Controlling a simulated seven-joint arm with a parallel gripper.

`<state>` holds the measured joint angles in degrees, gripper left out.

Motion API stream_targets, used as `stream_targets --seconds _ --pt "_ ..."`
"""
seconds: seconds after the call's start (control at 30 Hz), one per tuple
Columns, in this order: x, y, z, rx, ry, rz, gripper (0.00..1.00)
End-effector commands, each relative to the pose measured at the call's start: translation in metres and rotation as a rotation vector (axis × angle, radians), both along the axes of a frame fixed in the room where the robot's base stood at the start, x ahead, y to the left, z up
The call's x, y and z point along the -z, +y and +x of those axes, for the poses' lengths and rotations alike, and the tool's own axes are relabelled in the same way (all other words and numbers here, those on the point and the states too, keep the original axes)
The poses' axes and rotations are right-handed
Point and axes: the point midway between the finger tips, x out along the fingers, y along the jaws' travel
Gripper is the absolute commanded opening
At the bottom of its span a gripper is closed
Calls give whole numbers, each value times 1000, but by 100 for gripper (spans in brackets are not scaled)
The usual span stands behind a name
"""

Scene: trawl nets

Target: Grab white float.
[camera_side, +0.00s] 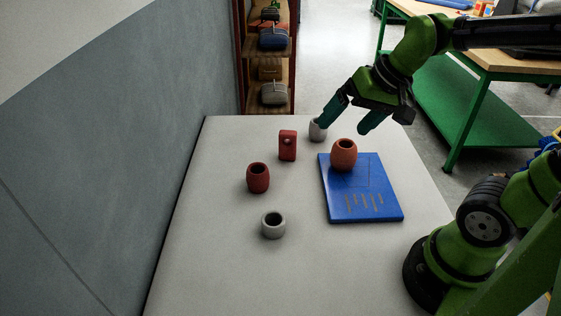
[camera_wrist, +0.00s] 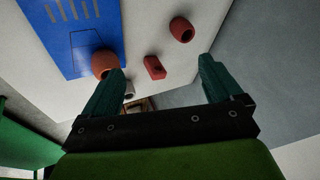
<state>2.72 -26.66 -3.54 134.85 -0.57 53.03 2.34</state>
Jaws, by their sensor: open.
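Two pale hollow floats stand on the table. One, whitish-grey (camera_side: 317,133), is at the far end, partly hidden by a finger of my gripper (camera_side: 345,126) in the side view. In the wrist view this pale float (camera_wrist: 129,90) shows just right of the left finger. The other, squat and grey-green (camera_side: 272,228), stands near the front of the table. I cannot tell for certain which one is meant as white. My gripper (camera_wrist: 162,66) is open and empty, its fingers spread above the far end of the table.
An orange float (camera_side: 344,157) stands on a blue board (camera_side: 364,203), close below my gripper. A red block (camera_side: 287,147) and a dark red float (camera_side: 258,180) stand left of it. A grey wall (camera_side: 150,120) borders the left. The table's left front is clear.

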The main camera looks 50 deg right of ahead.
Motion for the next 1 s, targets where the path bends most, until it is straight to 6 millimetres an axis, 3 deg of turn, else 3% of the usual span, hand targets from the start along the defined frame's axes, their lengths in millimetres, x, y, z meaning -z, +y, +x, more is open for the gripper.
stream_targets --seconds 0.03,0.27,0.4,0.6,0.7,0.8,0.87,1.0 --pt "2 -12 18 83 48 34 92" --pt "15 -78 92 626 243 224 92" --pt "33 -127 133 1057 339 330 92" --pt "60 -188 177 1736 391 464 92" --pt "63 -205 192 2025 369 534 92" --pt "53 -210 202 2242 334 620 92" --pt "44 -209 204 2335 318 671 92" --pt "44 -205 202 2474 324 721 92"
